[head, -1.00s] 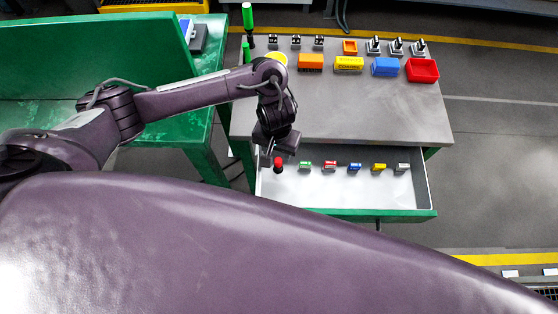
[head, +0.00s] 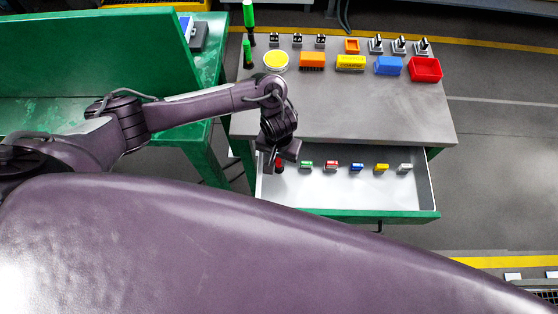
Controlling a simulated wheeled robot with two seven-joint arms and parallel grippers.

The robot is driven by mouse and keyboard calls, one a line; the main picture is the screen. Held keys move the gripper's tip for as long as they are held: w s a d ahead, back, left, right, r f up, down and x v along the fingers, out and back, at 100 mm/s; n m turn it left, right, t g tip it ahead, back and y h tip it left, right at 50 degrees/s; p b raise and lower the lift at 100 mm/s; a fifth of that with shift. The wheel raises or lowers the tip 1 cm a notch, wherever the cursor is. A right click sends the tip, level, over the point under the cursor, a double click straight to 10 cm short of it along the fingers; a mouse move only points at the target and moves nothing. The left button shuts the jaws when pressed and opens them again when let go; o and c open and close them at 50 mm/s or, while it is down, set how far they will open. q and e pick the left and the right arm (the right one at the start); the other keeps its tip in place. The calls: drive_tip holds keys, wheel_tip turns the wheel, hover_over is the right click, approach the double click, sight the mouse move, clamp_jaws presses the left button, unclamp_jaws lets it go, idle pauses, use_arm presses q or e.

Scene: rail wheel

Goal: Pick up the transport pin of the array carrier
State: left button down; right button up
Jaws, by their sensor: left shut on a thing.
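The transport pin (head: 280,168), a small red-topped piece, is at the left end of the open drawer, partly hidden by my left gripper. My left gripper (head: 279,160) points down over the left end of the drawer and is shut on the pin. Whether the pin touches the drawer floor cannot be told. My right gripper is not in view. I cannot make out which thing is the array carrier.
The open drawer (head: 330,196) holds a row of small coloured blocks right of the gripper. On the grey tabletop (head: 350,110) stand orange, yellow, blue and red bins (head: 425,69), a yellow-topped round tin (head: 276,61) and green-handled tools. A green bench (head: 60,108) stands at left.

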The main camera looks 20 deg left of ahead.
sight(279, 160)
use_arm(q)
drive_tip(key=shift+r, duration=0.15)
wheel_tip(279, 160, up, 20)
drive_tip(key=p, duration=0.8)
drive_tip(key=shift+p, duration=0.3)
